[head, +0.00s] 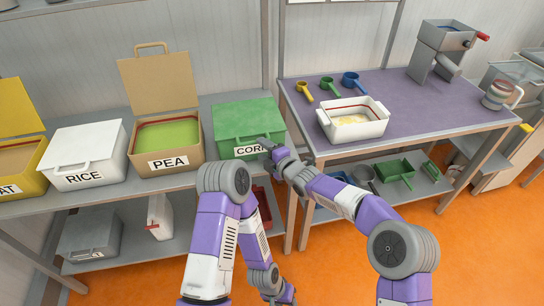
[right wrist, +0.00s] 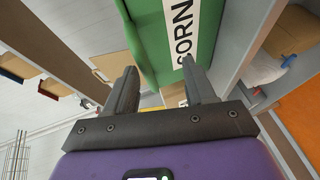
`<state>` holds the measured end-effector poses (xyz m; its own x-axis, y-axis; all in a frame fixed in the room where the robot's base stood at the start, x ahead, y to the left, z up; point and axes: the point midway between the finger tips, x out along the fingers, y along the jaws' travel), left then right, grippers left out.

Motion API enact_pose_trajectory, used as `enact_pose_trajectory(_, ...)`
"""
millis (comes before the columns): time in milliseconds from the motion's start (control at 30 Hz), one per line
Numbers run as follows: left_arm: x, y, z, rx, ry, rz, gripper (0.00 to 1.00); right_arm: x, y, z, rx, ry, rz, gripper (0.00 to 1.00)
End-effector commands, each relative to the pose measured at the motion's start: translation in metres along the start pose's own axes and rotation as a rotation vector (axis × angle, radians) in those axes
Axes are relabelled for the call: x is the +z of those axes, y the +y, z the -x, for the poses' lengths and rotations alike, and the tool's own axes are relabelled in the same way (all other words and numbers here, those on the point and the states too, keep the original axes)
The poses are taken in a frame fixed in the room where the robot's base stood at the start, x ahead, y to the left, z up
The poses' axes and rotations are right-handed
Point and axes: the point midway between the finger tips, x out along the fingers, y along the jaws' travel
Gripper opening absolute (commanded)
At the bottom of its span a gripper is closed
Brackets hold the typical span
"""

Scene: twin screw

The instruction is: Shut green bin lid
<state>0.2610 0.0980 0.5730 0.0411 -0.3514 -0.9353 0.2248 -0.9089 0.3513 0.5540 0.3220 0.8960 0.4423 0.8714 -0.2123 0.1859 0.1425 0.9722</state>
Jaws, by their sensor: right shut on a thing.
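The green bin (head: 238,150), labelled CORN, stands on the left bench at its right end. Its green lid (head: 247,116) lies down over the top in the head view, with a handle at the front edge. My right gripper (head: 266,148) is at the bin's front right, by the label. In the right wrist view the two fingers (right wrist: 160,92) reach to the green bin (right wrist: 148,35), apart from each other and shut on the lid's handle; the contact is partly hidden. My left arm folds downward at the bottom of the head view; its gripper does not show.
The PEA bin (head: 165,168) beside it has its lid standing open. The RICE bin (head: 85,175) is shut. A purple-topped table (head: 425,105) on the right holds a white tub (head: 345,130), scoops and a grinder. A lower shelf holds more containers.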

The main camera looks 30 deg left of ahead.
Motion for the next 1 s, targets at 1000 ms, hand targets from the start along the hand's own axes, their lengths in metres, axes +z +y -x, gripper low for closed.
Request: enact_pose_trajectory(1000,0.0,0.002,0.004,0.0,0.0,0.0,0.4,0.0,-0.001,0.059,-0.001,-0.002,0.0,0.4)
